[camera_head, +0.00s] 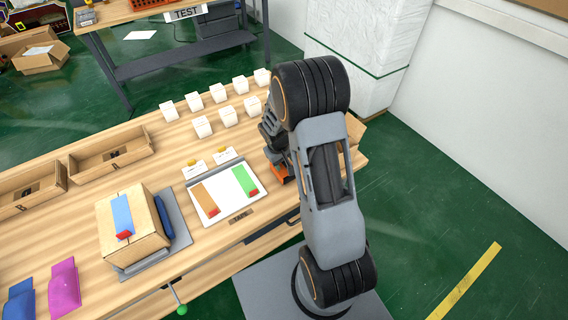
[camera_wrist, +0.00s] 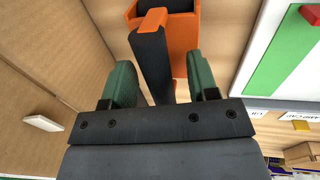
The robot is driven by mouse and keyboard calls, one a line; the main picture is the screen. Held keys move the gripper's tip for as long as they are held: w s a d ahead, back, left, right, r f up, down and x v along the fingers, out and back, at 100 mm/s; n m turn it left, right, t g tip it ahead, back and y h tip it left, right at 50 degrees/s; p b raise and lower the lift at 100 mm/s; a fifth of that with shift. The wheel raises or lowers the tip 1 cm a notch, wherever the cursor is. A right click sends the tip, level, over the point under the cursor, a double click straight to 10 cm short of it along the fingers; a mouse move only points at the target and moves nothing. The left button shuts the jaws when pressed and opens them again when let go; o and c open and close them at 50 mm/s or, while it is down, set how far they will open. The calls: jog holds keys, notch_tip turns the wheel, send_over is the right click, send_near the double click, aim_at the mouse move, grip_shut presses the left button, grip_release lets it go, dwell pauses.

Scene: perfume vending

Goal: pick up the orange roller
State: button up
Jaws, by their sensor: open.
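The orange roller (camera_wrist: 152,22) shows in the wrist view at top centre. It has an orange end and a long dark part that runs down between my fingers. It sits at an orange holder (camera_wrist: 186,50) with a dark inside. My gripper (camera_wrist: 158,84) is open, with one green finger on each side of the dark part. I cannot tell whether either finger touches it. In the head view my arm hides most of the roller, and only a bit of orange (camera_head: 287,170) shows beside my gripper (camera_head: 276,150).
A white board (camera_head: 222,187) with brown and green strips lies left of my gripper. Several white boxes (camera_head: 202,127) stand behind it. A cardboard box (camera_head: 132,225) with a blue strip and open cardboard bins (camera_head: 110,153) are farther left. The wooden table (camera_head: 75,210) has bare patches between them.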

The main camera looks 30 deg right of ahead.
jog(key=c, duration=0.9)
jog(key=shift+c, duration=0.2)
jog(key=shift+r, duration=0.1)
